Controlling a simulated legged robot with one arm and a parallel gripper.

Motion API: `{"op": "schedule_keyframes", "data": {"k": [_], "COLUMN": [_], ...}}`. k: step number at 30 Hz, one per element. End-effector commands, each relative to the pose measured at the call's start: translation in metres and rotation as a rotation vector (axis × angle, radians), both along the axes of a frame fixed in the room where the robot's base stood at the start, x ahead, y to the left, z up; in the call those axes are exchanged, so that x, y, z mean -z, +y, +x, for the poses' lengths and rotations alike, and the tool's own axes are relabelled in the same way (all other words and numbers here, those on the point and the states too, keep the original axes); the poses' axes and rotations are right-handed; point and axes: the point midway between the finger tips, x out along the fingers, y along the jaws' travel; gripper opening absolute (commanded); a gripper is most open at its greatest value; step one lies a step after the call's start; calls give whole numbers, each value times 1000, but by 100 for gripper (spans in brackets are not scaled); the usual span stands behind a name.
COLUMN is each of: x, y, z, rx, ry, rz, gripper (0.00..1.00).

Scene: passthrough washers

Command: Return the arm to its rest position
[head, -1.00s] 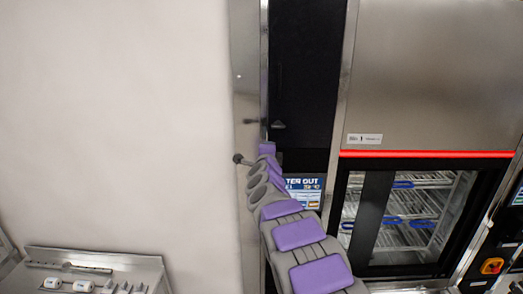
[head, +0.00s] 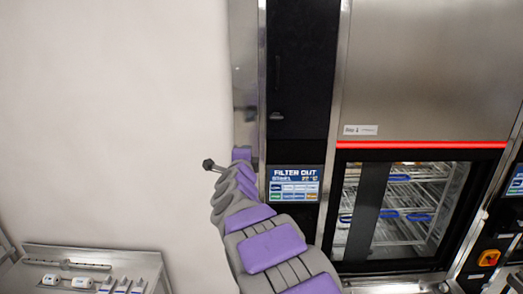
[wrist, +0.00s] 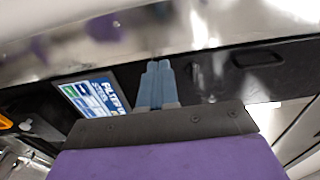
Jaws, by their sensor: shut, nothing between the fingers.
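My arm, grey with purple pads, reaches up from the bottom of the head view toward the left edge of the washer. In the wrist view my gripper (wrist: 158,72) shows as two blue-grey fingers pressed together, with nothing between them. In the head view the far end of the arm is in front of the steel edge left of the black panel, and the fingers cannot be made out there. The wrist view shows the black panel and a tilted display behind the fingers.
The washer's display (head: 294,186) reads "FILTER OUT". Its glass door (head: 405,210) shows racks with blue parts inside, under a red light strip (head: 420,145). A steel tray (head: 95,262) with white items is at lower left. The pale wall (head: 110,120) is bare.

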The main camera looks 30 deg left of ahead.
Motion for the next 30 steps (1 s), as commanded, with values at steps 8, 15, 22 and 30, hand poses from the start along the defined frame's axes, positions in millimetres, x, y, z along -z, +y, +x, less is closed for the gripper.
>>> {"op": "schedule_keyframes", "data": {"k": [8,15,22,30], "x": [6,34,98,197], "y": [0,-74,-171,-282], "z": [-2,1,-31,-109], "rx": [-7,-92,-226,-398], "ry": [2,35,136,335], "rz": [-26,-268,-582,-919], "gripper": [0,0,0,0]}}
